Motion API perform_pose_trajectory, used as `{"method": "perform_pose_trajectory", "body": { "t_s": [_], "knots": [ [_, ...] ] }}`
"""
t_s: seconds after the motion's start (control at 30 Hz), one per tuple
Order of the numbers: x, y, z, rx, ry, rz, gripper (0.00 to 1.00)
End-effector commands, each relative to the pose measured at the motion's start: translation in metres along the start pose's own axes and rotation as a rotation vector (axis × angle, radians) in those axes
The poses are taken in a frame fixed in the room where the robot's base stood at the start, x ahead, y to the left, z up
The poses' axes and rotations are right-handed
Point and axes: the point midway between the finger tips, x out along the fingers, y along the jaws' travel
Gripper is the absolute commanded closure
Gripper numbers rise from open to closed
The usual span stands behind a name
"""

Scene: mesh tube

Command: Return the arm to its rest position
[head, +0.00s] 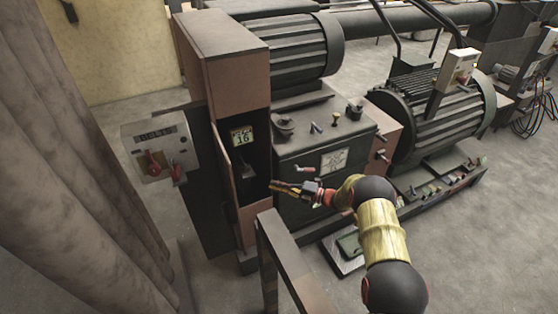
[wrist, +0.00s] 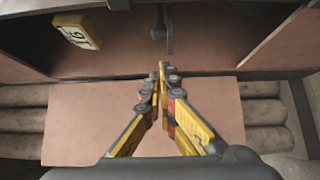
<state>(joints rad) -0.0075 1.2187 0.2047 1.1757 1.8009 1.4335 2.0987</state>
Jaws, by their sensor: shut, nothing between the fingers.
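My gripper (head: 274,187) is at the end of my outstretched arm, in front of the open compartment of the brown cabinet (head: 240,85). In the wrist view my gripper (wrist: 162,66) has its yellow fingers closed together with nothing between them. Just beyond the fingertips, inside the compartment, a dark lever (wrist: 163,25) hangs from the back wall. A yellow tag marked 16 (wrist: 78,30) is on the left of the compartment; it also shows in the head view (head: 242,136). I cannot tell whether the fingertips touch anything.
A control box with red handles (head: 158,150) stands left of the cabinet. A dark machine (head: 325,150) with small levers and a ribbed motor (head: 440,115) lies to the right. A railing (head: 285,260) stands close below my gripper. Open floor (head: 480,250) is at the right.

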Motion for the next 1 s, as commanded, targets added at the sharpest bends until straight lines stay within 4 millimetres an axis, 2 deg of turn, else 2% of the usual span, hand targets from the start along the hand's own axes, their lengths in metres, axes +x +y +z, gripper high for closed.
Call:
{"method": "perform_pose_trajectory", "body": {
  "t_s": [0.2,0.37,0.47,0.57,0.67,0.77,0.83,1.0],
  "knots": [
    [0.000,0.000,0.000,-0.033,0.000,0.000,1.00],
    [0.000,-0.011,-0.003,-0.240,0.014,-0.039,1.00],
    [-0.005,-0.040,-0.027,-0.404,0.089,-0.105,1.00],
    [-0.015,-0.072,-0.062,-0.541,0.192,-0.163,1.00],
    [-0.027,-0.084,-0.094,-0.694,0.312,-0.200,1.00],
    [-0.043,-0.082,-0.123,-0.868,0.450,-0.218,1.00],
    [-0.056,-0.072,-0.142,-1.001,0.555,-0.218,1.00],
    [-0.093,-0.035,-0.178,-1.311,0.805,-0.184,1.00]
  ]
}}
